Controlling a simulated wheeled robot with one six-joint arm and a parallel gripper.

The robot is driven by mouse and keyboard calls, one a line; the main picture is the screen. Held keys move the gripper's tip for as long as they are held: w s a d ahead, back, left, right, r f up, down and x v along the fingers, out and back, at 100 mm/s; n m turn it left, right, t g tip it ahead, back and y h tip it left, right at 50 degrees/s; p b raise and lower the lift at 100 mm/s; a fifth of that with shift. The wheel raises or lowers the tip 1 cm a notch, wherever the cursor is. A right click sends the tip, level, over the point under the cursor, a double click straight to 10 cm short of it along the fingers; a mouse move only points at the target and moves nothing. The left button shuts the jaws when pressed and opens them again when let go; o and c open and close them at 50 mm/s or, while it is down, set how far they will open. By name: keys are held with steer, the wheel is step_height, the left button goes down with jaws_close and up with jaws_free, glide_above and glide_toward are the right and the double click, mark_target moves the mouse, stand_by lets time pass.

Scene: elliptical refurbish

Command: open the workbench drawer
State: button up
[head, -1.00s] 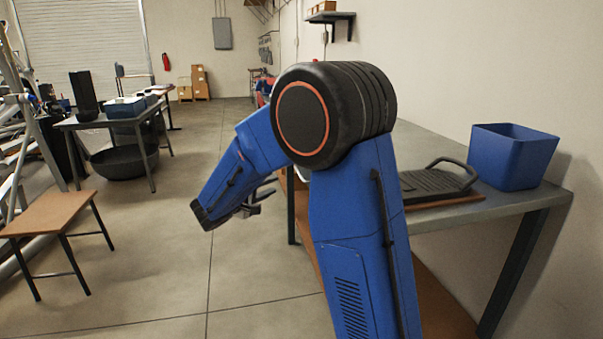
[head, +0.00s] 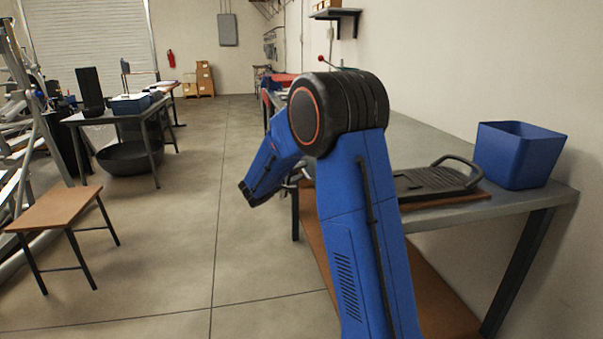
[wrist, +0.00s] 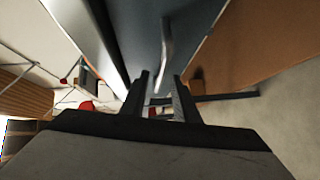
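The workbench (head: 420,140) stands at the right in the head view, with a grey top and a brown lower shelf. In the wrist view, a dark blue-grey front, which looks like the drawer front (wrist: 138,30), carries a pale bar-like handle (wrist: 166,45). My gripper (wrist: 162,76) is open, its two dark fingers apart and pointing toward the handle. The handle lies beyond the fingertips; I cannot tell how far, and no contact shows. In the head view my arm hides the drawer and most of the gripper.
A blue bin (head: 518,155) and a black step-like board (head: 435,182) sit on the workbench. The brown lower shelf (wrist: 245,45) runs beside the drawer front in the wrist view. A small brown bench (head: 58,207) stands at left. The floor between is clear.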

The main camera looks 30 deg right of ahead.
steer(key=shift+w+d+f, duration=0.1)
steer(key=shift+w+d, duration=0.2)
steer(key=shift+d, duration=0.25)
jaws_close()
steer(key=w+a, duration=0.4)
steer(key=a, duration=1)
steer(key=w+a, duration=0.4)
steer(key=a, duration=1.1)
steer(key=shift+w, duration=0.15)
jaws_free()
